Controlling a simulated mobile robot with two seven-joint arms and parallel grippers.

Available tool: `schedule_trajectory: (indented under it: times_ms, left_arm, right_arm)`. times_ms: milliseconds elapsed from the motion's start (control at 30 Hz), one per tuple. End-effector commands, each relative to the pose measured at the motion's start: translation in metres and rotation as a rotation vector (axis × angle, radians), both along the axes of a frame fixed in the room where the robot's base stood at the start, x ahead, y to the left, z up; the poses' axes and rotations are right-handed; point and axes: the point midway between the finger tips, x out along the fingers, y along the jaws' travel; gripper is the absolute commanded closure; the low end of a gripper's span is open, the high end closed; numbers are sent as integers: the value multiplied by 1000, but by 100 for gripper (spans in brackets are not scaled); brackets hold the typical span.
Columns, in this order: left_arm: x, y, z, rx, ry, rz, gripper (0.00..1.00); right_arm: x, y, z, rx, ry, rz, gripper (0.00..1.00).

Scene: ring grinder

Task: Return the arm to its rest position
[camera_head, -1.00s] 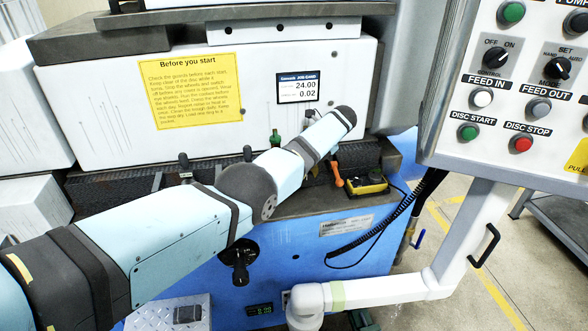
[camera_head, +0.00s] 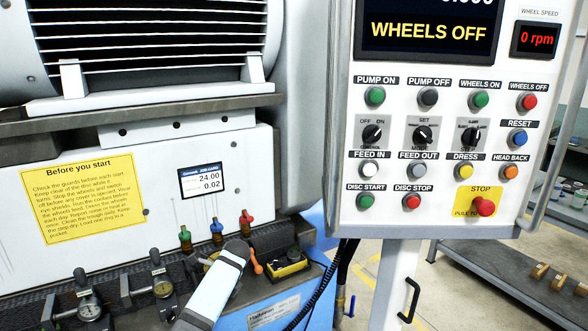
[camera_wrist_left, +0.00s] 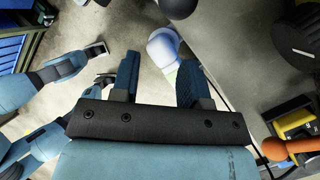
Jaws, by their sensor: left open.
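My left arm reaches up from the bottom of the head view, a pale blue link with a dark band at its end, in front of the machine's lower ledge. In the left wrist view my left gripper (camera_wrist_left: 158,82) is open. Its two blue fingers stand apart with nothing held between them, above grey floor and a rounded white-and-blue part (camera_wrist_left: 163,48). More blue parts of my own body show at the left of that view. I cannot make out there whether my right gripper is open or shut.
The control panel (camera_head: 445,150) reads WHEELS OFF and 0 rpm. The ledge carries dial gauges (camera_head: 88,305), coloured valves (camera_head: 216,232) and a yellow-black device (camera_head: 287,264), with an orange handle (camera_wrist_left: 274,149) close by. A grey bench (camera_head: 500,270) stands at right, past open floor.

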Motion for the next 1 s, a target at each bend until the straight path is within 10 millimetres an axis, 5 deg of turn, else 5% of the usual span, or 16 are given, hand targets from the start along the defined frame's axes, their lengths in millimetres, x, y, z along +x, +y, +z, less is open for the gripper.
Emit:
schedule_trajectory:
  times_ms: [33, 200, 467, 700, 1000]
  left_arm:
    - [-20, 4, -21, -21, -46, 77, 59]
    - [-85, 15, -64, -97, -208, 359, 59]
    - [-204, 28, -91, -218, -415, 791, 59]
    - [-324, 33, -71, -346, -554, 1180, 59]
    - [-413, 31, -25, -458, -617, 1485, 59]
  right_arm:
    - [0, 0, 0, 0, 0, 0, 20]
    - [0, 0, 0, 0, 0, 0, 20]
    - [0, 0, -1, -1, 2, -1, 20]
    - [0, 0, -1, -1, 2, -1, 20]
    - [0, 0, -1, 0, 1, 0, 20]
